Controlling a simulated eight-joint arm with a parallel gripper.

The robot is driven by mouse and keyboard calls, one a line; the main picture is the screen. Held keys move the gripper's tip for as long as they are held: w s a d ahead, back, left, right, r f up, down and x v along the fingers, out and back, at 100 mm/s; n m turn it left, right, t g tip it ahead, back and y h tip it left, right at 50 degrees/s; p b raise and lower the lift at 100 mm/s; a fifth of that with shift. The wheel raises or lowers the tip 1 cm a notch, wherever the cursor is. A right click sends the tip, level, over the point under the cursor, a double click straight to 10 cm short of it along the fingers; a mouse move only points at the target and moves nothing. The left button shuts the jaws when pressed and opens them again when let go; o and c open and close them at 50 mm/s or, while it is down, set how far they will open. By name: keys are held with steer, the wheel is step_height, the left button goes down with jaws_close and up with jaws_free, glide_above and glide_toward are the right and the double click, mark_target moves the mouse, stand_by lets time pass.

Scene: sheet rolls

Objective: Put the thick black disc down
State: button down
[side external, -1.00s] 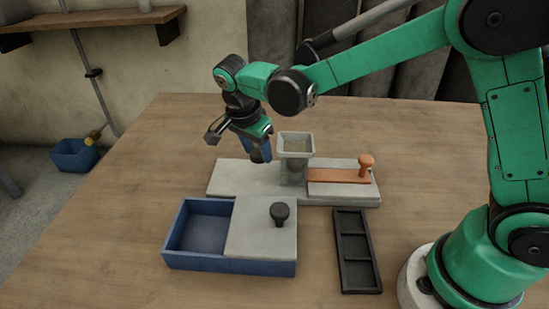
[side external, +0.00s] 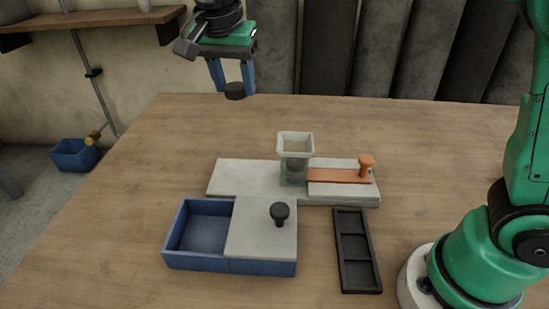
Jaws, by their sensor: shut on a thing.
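The thick black disc (side external: 235,91) is held flat between the blue fingertips of my gripper (side external: 233,86), in the upper middle of the side external view. My gripper is shut on it and points down. The disc hangs in the air and appears above the far part of the wooden table (side external: 420,150); its exact height is hard to tell. The disc touches nothing else that I can see.
A pale board with a square funnel (side external: 296,146) and an orange slider (side external: 340,175) stands mid-table. In front are a blue box (side external: 185,262) with a grey knobbed lid (side external: 260,240) half across it and a black compartment tray (side external: 352,286).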

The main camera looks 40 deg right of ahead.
steer(key=s+a+n+t+y, duration=0.2)
steer(key=s+a+n+y, duration=0.15)
steer(key=a+n, duration=0.95)
steer(key=n, duration=0.2)
glide_toward(199, 238)
steer(key=shift+g, duration=0.4)
steer(key=x, duration=0.6)
steer(key=shift+w+f, duration=0.25)
steer(key=shift+w, duration=0.15)
steer(key=shift+f, duration=0.15)
steer(key=shift+c, duration=1.7)
jaws_free()
